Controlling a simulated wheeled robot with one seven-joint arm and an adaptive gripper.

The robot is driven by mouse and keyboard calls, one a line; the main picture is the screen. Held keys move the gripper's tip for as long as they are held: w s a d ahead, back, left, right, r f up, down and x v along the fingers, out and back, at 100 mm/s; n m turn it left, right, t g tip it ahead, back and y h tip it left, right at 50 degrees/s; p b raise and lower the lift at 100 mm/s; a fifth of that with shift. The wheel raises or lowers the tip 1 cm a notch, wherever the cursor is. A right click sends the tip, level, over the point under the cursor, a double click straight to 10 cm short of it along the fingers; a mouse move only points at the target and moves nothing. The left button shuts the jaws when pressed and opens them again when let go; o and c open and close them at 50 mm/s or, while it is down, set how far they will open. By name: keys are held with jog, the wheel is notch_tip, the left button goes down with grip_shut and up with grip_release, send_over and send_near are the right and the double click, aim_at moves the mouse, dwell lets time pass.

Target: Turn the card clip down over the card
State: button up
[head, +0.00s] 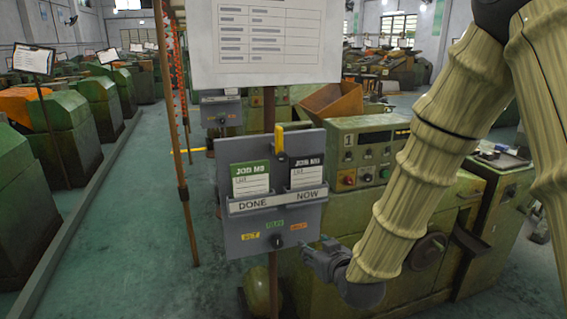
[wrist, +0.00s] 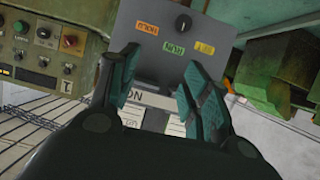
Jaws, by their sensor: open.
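A grey job board (head: 235,215) on a post holds two cards in a labelled rail. The green-topped JOB M8 card (head: 250,180) stands above DONE, and the black-topped card (head: 306,175) stands above NOW. A yellow clip (head: 279,140) sticks upright at the board's top edge, between the cards. It looks raised, not over either card. My gripper (head: 325,255) is beside the board's lower right edge in the head view. In the wrist view my gripper (wrist: 157,90) has its fingers apart with nothing between them, in front of the board, which appears upside down. The clip is not visible there.
A dark knob (head: 276,242) and coloured labels sit on the board's lower part. A white sheet (head: 265,45) hangs above it. A green machine with a control panel (head: 370,150) stands close behind at right. The floor at left (head: 140,220) is clear.

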aim_at(284, 159)
jog(key=w+a+r+n+t+y, duration=0.1)
jog(key=a+r+t, duration=0.1)
jog(key=r, duration=0.8)
jog(key=w+a+r+n+t+y, duration=0.1)
jog(key=a+r+t, duration=0.15)
jog(key=r, duration=0.75)
jog(key=shift+g, duration=0.25)
jog(key=p+x, duration=0.3)
jog(key=x, duration=0.8)
jog(key=shift+a+p, duration=0.1)
jog(key=shift+p, duration=0.3)
grip_shut()
